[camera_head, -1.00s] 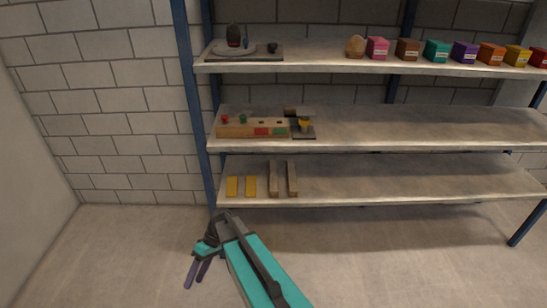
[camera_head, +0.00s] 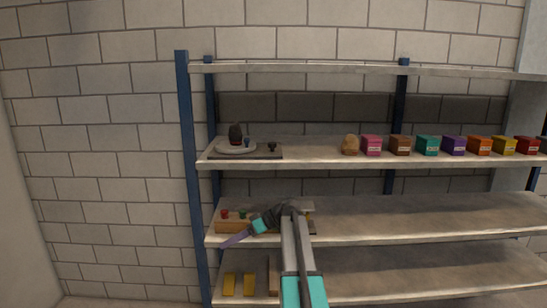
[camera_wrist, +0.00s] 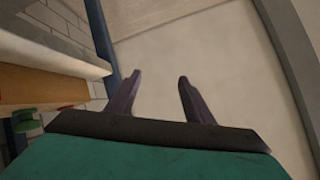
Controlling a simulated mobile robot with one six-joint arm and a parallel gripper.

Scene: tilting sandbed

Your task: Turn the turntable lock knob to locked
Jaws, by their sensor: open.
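The turntable (camera_head: 236,150) is a pale round disc on a dark base plate (camera_head: 262,154), at the left end of the upper stocked shelf in the head view. A dark upright object (camera_head: 235,133) stands on the disc, with a small blue piece (camera_head: 247,142) beside it. A small dark knob (camera_head: 272,146) stands on the plate to the right of the disc; its setting is too small to read. My gripper (camera_head: 232,241) is open and empty, in front of the shelf below, apart from the knob. In the wrist view its fingers (camera_wrist: 160,78) are spread over bare floor.
A wooden box with red and green knobs (camera_head: 232,227) sits on the middle shelf behind my gripper. Yellow blocks (camera_head: 229,284) lie on the lower shelf. Several coloured boxes (camera_head: 428,146) line the turntable's shelf at right. A blue post (camera_head: 187,150) bounds the shelves at left.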

